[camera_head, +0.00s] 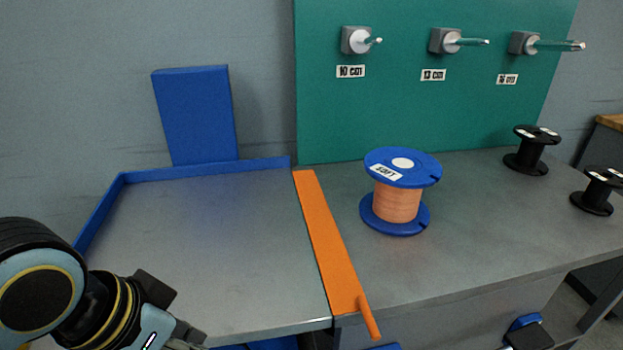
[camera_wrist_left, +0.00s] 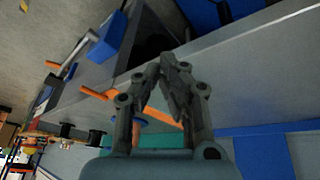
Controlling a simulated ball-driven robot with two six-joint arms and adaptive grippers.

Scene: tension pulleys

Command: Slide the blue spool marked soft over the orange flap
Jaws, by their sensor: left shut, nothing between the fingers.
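The blue spool (camera_head: 399,192) wound with copper-coloured wire stands upright on the bench to the right of the orange flap. My left gripper (camera_head: 188,338) is at the lower left, left of the flap and apart from flap and spool. Its fingers (camera_wrist_left: 168,68) are closed and empty. My right gripper is out of view.
A tray area with a blue rim (camera_head: 205,169) lies left of the flap and is empty. A green board (camera_head: 430,105) with several pegs stands behind. Two black spools (camera_head: 530,150) (camera_head: 598,190) stand at the right. A blue and black object (camera_head: 527,332) sits below the bench front.

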